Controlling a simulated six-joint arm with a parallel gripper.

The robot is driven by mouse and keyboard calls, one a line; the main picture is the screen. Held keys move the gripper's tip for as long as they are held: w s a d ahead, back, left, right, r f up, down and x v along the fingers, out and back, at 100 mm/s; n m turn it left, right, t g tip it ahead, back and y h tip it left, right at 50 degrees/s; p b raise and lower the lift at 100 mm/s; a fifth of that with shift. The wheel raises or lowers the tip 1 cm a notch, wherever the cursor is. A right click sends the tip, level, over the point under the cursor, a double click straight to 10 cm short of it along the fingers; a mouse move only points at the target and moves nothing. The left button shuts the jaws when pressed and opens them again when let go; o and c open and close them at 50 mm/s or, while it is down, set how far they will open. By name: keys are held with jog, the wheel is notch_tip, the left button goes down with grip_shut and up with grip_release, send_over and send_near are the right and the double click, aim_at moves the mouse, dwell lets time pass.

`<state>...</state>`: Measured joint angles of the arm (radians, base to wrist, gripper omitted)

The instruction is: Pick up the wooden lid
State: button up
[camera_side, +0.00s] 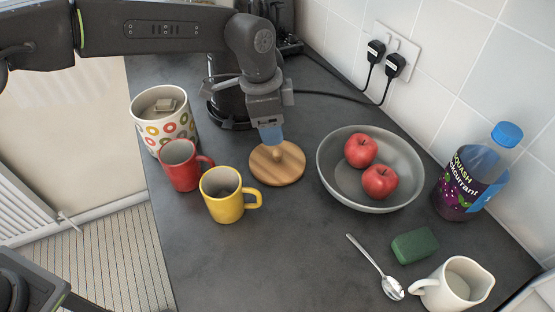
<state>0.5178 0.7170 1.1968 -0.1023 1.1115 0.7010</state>
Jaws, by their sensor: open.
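The wooden lid (277,166) is a round, striped wooden disc with a small knob on top. It lies flat on the dark counter, between the yellow mug and the grey bowl. My gripper (272,137) points down just above the lid, near its knob. Its bluish fingertips partly overlap the lid's far side in this view. The gripper is open. Whether the fingertips straddle the knob or touch it cannot be told from this angle.
A red mug (180,168) and yellow mug (223,199) stand left of the lid, beside a patterned pot (160,117). A grey bowl (402,150) with two red apples is right.

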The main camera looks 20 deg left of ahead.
aim_at(277, 152)
jog(key=shift+d+f, duration=0.2)
jog(key=shift+f, duration=0.95)
jog(key=shift+d+f, duration=0.15)
jog(key=shift+f, duration=1.05)
jog(key=shift+d+f, duration=0.2)
jog(key=shift+f, duration=0.95)
jog(key=shift+c, duration=0.2)
grip_shut()
